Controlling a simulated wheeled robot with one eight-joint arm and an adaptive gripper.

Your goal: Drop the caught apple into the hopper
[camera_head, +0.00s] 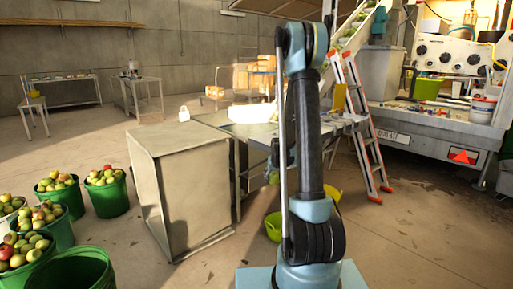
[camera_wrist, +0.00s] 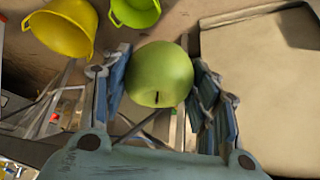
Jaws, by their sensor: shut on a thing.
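A green apple (camera_wrist: 159,76) is held between the blue-padded fingers of my gripper (camera_wrist: 160,92), one finger on each side of it. Its dark stem end shows low on the fruit. In the head view my arm stands upright in the middle, and neither my gripper nor the apple can be made out. No hopper can be picked out for certain. A grey tub (camera_head: 378,73) stands by the trailer at the right, near a sloping white chute (camera_head: 346,45) with green fruit on it.
A metal cabinet (camera_head: 187,184) stands left of my arm, and its pale top (camera_wrist: 265,100) fills the wrist view's right side. A yellow bucket (camera_wrist: 62,27) and a lime bucket (camera_wrist: 135,10) are below. Green apple buckets (camera_head: 109,198) stand left.

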